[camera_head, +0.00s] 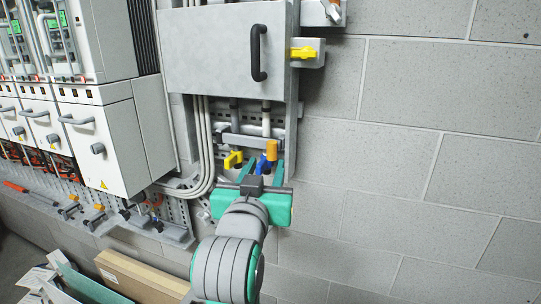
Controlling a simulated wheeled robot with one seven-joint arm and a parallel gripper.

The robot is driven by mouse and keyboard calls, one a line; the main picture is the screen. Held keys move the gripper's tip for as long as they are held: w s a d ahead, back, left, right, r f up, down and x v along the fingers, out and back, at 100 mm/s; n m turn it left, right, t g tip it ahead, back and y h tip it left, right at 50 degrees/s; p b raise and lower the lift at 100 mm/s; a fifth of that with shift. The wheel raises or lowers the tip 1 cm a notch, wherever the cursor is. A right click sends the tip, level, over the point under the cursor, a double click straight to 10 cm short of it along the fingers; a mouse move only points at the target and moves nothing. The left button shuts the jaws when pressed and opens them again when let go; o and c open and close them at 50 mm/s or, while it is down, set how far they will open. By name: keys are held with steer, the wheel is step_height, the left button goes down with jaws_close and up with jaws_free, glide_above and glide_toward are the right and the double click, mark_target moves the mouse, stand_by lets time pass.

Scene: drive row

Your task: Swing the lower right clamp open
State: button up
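My gripper (263,173) reaches up from the bottom middle to the pipes under a grey wall cabinet. Its two teal fingers are apart. A blue handle (264,164) shows between or just behind the fingertips, with an orange handle (272,150) right above it. A yellow handle (232,160) is just left of the fingers. I cannot tell which of these belongs to the lower right clamp, or whether a finger touches one. My gripper hides the area below the handles.
The grey cabinet (215,50) with a black handle hangs above. A yellow handle (303,52) sits at its right edge. Drive units (105,130) stand at left, with small clamps (97,214) below. Boards (140,275) lean at lower left. The block wall at right is bare.

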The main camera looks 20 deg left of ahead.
mark_target(271, 154)
steer(key=w, duration=0.4)
steer(key=w+a, duration=0.1)
steer(key=w, duration=0.1)
steer(key=shift+w, duration=0.4)
steer(key=shift+c, duration=0.4)
jaws_close()
